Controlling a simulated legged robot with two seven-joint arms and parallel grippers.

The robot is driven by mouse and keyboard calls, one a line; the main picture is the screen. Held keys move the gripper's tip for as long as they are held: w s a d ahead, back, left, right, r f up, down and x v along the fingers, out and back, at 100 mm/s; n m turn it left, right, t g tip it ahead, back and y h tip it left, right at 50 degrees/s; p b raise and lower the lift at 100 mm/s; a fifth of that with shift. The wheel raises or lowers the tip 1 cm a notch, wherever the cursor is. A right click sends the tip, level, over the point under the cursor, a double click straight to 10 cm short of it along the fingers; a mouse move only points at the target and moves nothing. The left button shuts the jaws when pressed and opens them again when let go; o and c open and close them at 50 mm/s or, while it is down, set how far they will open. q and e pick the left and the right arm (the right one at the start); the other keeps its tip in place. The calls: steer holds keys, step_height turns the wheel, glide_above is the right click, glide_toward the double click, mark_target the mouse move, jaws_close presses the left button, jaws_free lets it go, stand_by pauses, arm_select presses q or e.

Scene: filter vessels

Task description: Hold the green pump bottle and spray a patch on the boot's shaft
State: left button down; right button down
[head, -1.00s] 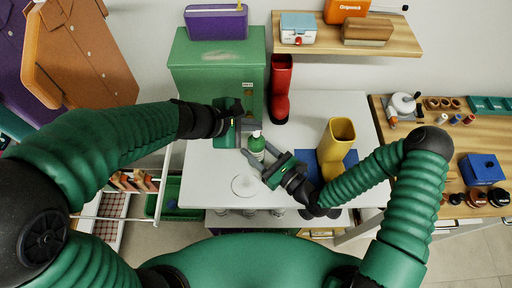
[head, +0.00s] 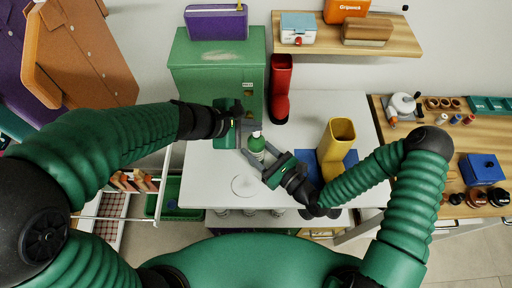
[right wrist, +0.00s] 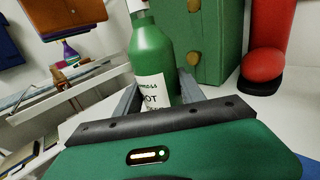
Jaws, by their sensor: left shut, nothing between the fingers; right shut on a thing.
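The green pump bottle (head: 256,146) has a white and red top and stands upright near the middle of the white table. Its green body and white label fill the middle of the right wrist view (right wrist: 153,60). My right gripper (head: 254,156) is shut on it, one finger each side. My left gripper (head: 239,130) is shut and empty, just left of the bottle, in front of the green cabinet.
The green cabinet (head: 190,58) stands at the table's back left with a purple case (head: 216,24) on top. A wooden shelf (head: 380,45) hangs above the back. A wooden side table (head: 440,190) is at right. The white table (head: 215,185) has bare room in front.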

arm_select(q)
steer(key=shift+f, duration=0.3)
steer(key=shift+r, duration=0.45)
steer(key=shift+r, duration=3)
steer(key=shift+r, duration=0.1)
step_height(320, 180, down, 6)
steer(key=shift+f, duration=0.2)
stand_by(0.7)
